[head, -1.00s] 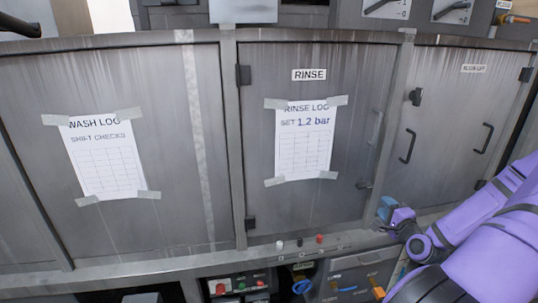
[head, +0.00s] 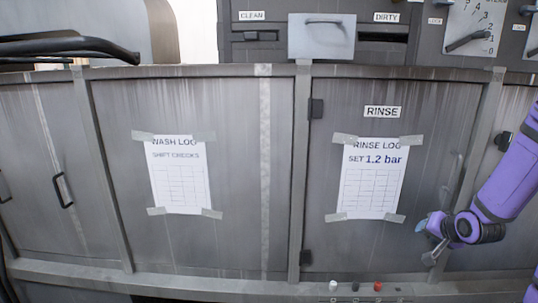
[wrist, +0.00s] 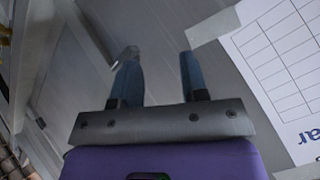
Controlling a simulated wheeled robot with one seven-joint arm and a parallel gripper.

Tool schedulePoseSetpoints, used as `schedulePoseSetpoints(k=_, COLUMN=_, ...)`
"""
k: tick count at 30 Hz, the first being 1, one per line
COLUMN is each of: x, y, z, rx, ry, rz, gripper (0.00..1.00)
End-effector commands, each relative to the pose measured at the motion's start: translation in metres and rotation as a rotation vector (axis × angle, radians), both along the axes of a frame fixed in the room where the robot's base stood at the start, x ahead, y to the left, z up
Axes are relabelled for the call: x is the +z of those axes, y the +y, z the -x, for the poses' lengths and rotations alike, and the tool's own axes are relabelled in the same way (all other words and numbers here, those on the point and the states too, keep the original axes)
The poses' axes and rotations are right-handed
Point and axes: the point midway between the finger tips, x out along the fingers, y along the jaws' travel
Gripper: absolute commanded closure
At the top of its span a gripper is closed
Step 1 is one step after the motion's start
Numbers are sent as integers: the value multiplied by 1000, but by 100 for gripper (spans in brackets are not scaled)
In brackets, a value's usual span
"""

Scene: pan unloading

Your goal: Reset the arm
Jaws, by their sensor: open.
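My purple arm reaches in from the right in the head view. My gripper (head: 424,226) is in front of the lower right part of the rinse door (head: 340,110), to the right of the taped rinse log sheet (head: 371,180). In the wrist view my gripper (wrist: 158,58) has its two blue-grey fingers apart with nothing between them. Grey metal panel lies beyond the fingers, and the log sheet (wrist: 280,60) is at the right. Part of the door's latch (head: 431,257) shows just below my gripper; I cannot tell whether they touch.
A wash log sheet (head: 181,177) is taped on the panel to the left. Small knobs (head: 356,286) stand along the lower ledge. Above are a dial with a lever (head: 470,38) and a grey flap (head: 321,36) between slots marked clean and dirty. A dark bar (head: 70,45) crosses the upper left.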

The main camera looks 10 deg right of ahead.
Motion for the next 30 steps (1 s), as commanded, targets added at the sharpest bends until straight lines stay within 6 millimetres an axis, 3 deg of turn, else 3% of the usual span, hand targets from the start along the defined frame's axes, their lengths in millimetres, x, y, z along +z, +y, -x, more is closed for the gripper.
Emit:
schedulePoseSetpoints(k=8, x=66, y=41, z=0, rx=102, ry=167, rz=222, gripper=60)
schedulePoseSetpoints(k=17, x=137, y=97, z=22, rx=190, ry=291, rz=375, gripper=60)
schedulePoseSetpoints(k=23, x=180, y=139, z=51, rx=257, ry=344, rz=428, gripper=60)
schedulePoseSetpoints(k=30, x=222, y=190, z=101, rx=370, ry=381, rz=441, gripper=60)
